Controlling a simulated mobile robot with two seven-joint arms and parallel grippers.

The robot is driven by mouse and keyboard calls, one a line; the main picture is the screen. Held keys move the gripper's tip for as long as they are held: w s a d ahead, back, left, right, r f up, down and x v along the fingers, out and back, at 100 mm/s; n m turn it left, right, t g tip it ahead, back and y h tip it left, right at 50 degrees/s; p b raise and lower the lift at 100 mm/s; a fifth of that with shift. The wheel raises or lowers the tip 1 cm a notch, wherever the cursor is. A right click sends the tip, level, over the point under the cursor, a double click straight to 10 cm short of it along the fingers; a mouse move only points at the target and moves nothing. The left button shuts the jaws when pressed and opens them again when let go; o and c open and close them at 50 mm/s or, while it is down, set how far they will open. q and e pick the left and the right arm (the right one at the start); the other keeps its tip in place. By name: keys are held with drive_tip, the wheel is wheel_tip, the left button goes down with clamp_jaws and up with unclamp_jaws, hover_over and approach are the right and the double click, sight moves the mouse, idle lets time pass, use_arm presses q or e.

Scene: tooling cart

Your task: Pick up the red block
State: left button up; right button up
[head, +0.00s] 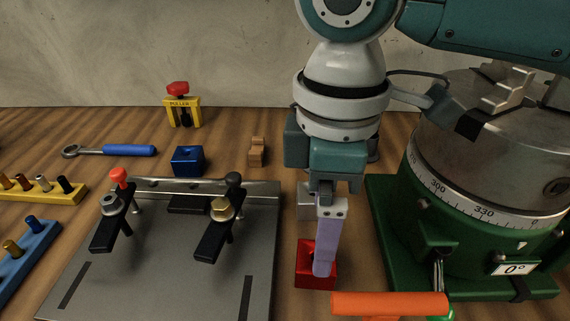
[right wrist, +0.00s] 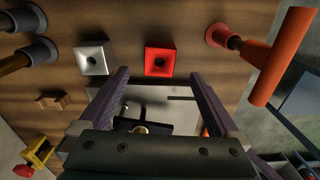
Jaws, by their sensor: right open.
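The red block (head: 303,268) sits on the wooden bench, right of the grey fixture plate, with a dark round hole in its top. In the right wrist view the red block (right wrist: 152,67) lies beyond the fingertips, in line with the gap between them. My right gripper (head: 324,268) points down, and its lilac finger partly covers the block in the head view. In the right wrist view my right gripper (right wrist: 160,76) has its fingers wide apart with nothing between them. Whether a finger touches the block cannot be told. My left gripper is not seen.
A silver block (head: 304,207) stands just behind the red one. The green rotary table (head: 385,225) is close on the right, and an orange handle (head: 390,303) lies in front. The fixture plate (head: 180,285) with black clamps is on the left. A blue block (head: 188,161) stands farther back.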

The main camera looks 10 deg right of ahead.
drive_tip(key=shift+s+a+f, duration=0.1)
drive_tip(key=shift+a+f, duration=0.05)
drive_tip(key=shift+f, duration=0.4)
drive_tip(key=shift+s+a+f, duration=0.1)
drive_tip(key=shift+f, duration=0.4)
drive_tip(key=f, duration=0.2)
drive_tip(key=f+b, duration=0.1)
drive_tip(key=f, duration=0.2)
drive_tip(key=shift+w+d+f, duration=0.15)
drive_tip(key=shift+w+f, duration=0.05)
clamp_jaws()
